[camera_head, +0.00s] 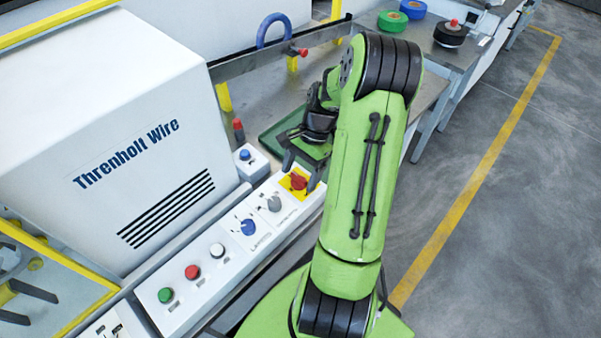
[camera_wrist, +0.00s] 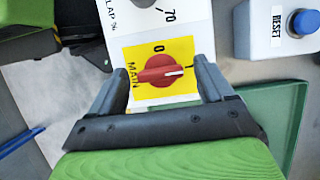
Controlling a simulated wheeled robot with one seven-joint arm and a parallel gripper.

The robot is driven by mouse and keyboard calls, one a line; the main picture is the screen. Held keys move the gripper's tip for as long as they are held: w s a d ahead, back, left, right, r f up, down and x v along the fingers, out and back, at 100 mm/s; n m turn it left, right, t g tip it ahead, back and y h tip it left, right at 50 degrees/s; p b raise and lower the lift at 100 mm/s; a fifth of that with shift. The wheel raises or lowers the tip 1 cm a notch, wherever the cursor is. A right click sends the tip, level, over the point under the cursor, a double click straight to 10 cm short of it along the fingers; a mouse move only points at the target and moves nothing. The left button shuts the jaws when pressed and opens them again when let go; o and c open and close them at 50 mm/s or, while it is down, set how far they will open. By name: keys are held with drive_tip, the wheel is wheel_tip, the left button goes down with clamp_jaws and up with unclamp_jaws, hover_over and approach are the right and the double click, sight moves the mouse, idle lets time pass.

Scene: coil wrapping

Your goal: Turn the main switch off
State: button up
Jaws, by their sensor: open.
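The main switch is a red rotary knob (camera_head: 298,182) on a yellow plate at the far end of the control panel. In the wrist view the red knob (camera_wrist: 155,71) sits on its yellow plate (camera_wrist: 185,50), marked MAIN, 0 and I. The white mark on the knob points right, toward the I. My gripper (camera_head: 301,173) is open over the knob. In the wrist view its two fingers (camera_wrist: 158,82) stand apart on the left and right of the knob. I see gaps between fingers and knob, and no contact.
A box with a blue RESET button (camera_wrist: 305,22) stands beside the panel. The panel (camera_head: 180,325) also carries a grey dial (camera_head: 274,203), a blue dial (camera_head: 248,226), and white, red and green buttons. A green tray (camera_wrist: 285,105) lies close to my gripper.

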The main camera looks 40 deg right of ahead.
drive_tip(key=c, duration=1)
drive_tip(key=shift+c, duration=0.2)
drive_tip(key=shift+r+n, duration=0.1)
drive_tip(key=shift+n, duration=0.2)
drive_tip(key=n+g+p, duration=0.1)
drive_tip(key=n+p, duration=0.1)
drive_tip(key=n, duration=0.1)
drive_tip(key=shift+w+g, duration=0.1)
drive_tip(key=shift+g, duration=0.2)
drive_tip(key=n+g, duration=0.1)
drive_tip(key=n, duration=0.1)
drive_tip(key=n+h+p, duration=0.1)
drive_tip(key=n, duration=0.2)
drive_tip(key=shift+w+a+g, duration=0.15)
drive_tip(key=shift+g, duration=0.25)
drive_tip(key=n+h, duration=0.1)
drive_tip(key=n, duration=0.1)
drive_tip(key=n+p, duration=0.1)
drive_tip(key=n, duration=0.1)
drive_tip(key=shift+a+n+g+h, duration=0.1)
drive_tip(key=shift+n+g+h, duration=0.3)
drive_tip(key=n+h+p, duration=0.1)
drive_tip(key=n, duration=0.3)
drive_tip(key=shift+h, duration=0.3)
drive_tip(key=shift+a+n, duration=0.1)
drive_tip(key=shift+n, duration=0.3)
